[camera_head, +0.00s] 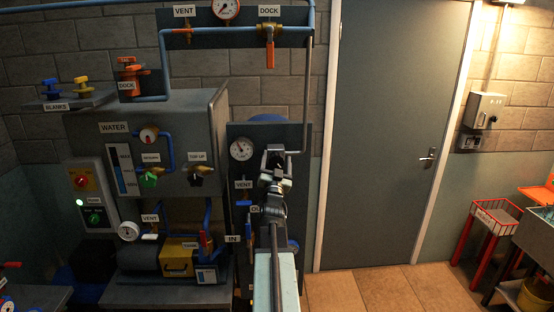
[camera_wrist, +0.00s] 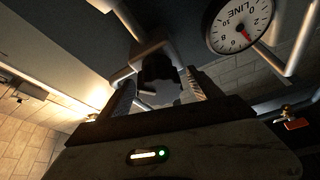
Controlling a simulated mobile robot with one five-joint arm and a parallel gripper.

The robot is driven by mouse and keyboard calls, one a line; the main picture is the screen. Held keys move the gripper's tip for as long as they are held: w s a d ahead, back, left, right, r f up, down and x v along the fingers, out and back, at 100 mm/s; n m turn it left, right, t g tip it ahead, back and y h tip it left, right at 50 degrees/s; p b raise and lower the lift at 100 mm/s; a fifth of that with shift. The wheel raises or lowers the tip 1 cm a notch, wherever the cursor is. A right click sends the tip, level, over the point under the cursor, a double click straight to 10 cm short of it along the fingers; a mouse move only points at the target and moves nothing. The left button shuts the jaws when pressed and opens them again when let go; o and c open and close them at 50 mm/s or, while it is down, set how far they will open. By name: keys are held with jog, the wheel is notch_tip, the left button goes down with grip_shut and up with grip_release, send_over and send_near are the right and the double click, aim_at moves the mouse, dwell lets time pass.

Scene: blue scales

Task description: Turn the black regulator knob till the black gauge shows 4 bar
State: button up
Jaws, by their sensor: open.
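The black regulator knob (camera_wrist: 158,72) shows in the wrist view, on a grey pipe fitting. My gripper (camera_wrist: 157,90) is open, with one finger to either side of the knob in the picture. I cannot tell whether either finger touches it. In the head view my gripper (camera_head: 277,155) is in front of the dark panel and hides the knob. The black-rimmed gauge (camera_wrist: 239,24), marked LINE, appears upside down at the wrist view's upper right. Its red needle points to the lower right; the exact reading is unclear. The gauge (camera_head: 241,149) also shows left of my gripper in the head view.
A grey water cabinet (camera_head: 95,128) with small valves stands left of the panel. A pipe with a red-needled gauge (camera_head: 226,8) and an orange-handled dock valve (camera_head: 269,52) runs above. A grey door (camera_head: 395,130) is to the right, with clear tiled floor (camera_head: 380,290) before it.

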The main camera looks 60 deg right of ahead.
jog(key=c, duration=1.4)
jog(key=shift+n, duration=0.3)
jog(key=shift+n+t, duration=0.3)
jog(key=shift+t, duration=0.1)
jog(key=o, duration=1.4)
jog(key=shift+a+f, duration=0.1)
jog(key=shift+a, duration=0.05)
jog(key=b+v, duration=0.3)
jog(key=v, duration=0.4)
jog(key=shift+s+a, duration=0.15)
jog(key=shift+s, duration=0.05)
